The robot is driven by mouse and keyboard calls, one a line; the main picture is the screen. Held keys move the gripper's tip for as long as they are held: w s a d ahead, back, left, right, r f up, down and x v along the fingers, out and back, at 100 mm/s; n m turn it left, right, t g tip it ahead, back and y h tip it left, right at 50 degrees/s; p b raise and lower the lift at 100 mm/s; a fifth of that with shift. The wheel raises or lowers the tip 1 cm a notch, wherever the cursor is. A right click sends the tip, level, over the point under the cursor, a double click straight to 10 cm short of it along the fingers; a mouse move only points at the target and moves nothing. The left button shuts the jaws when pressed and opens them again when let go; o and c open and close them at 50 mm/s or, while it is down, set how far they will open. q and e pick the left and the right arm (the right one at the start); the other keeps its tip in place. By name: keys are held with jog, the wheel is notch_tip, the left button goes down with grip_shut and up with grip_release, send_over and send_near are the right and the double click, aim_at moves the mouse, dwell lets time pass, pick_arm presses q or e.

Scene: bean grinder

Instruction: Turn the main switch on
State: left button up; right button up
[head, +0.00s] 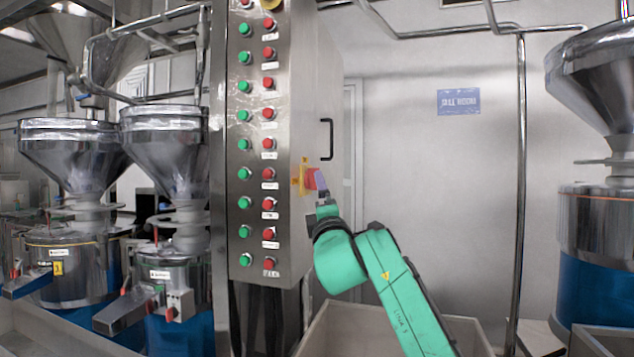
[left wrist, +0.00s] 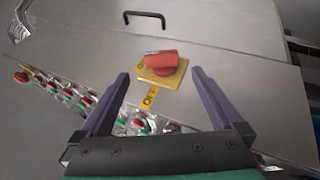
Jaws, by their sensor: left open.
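The main switch (left wrist: 162,59) is a red rotary knob on a yellow plate (left wrist: 165,76), set on the steel side of the control cabinet. In the left wrist view its bar lies roughly crosswise. A yellow OFF label (left wrist: 150,98) is below it, and another yellow label is partly hidden at its left. In the head view the switch (head: 310,178) is on the cabinet's right side. My left gripper (left wrist: 160,76) is open, its purple fingers at either side of the knob, apart from it. In the head view the gripper (head: 321,182) partly covers the switch. My right gripper is not in view.
The cabinet front (head: 256,130) has rows of green and red push buttons. A black handle (head: 327,140) is above the switch. Steel grinders with hoppers (head: 70,150) stand left, another (head: 600,90) right. A vertical pipe (head: 520,190) stands to the right of my arm.

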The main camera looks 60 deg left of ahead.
pick_arm(q)
jog(key=p+x, duration=0.2)
jog(key=x, duration=0.7)
jog(key=shift+p, duration=0.4)
jog(key=shift+w+a+r, duration=0.1)
jog(key=shift+w+a, duration=0.1)
jog(key=shift+a, duration=0.25)
jog(key=c, duration=1.3)
jog(key=r+m+h+p, duration=0.1)
jog(key=h+p, duration=0.1)
jog(key=p, duration=0.5)
jog(key=shift+w+r+p, duration=0.1)
jog(key=shift+r+p, duration=0.15)
jog(key=shift+p, duration=0.15)
jog(key=h+p, duration=0.1)
jog(key=p, duration=0.2)
jog(key=m+g+h+p, duration=0.1)
jog(key=p, duration=0.3)
jog(key=shift+f, duration=0.35)
jog(key=shift+f+m+h, duration=0.2)
jog(key=shift+m+h, duration=0.1)
jog(key=shift+h, duration=0.1)
jog(key=shift+f, duration=0.25)
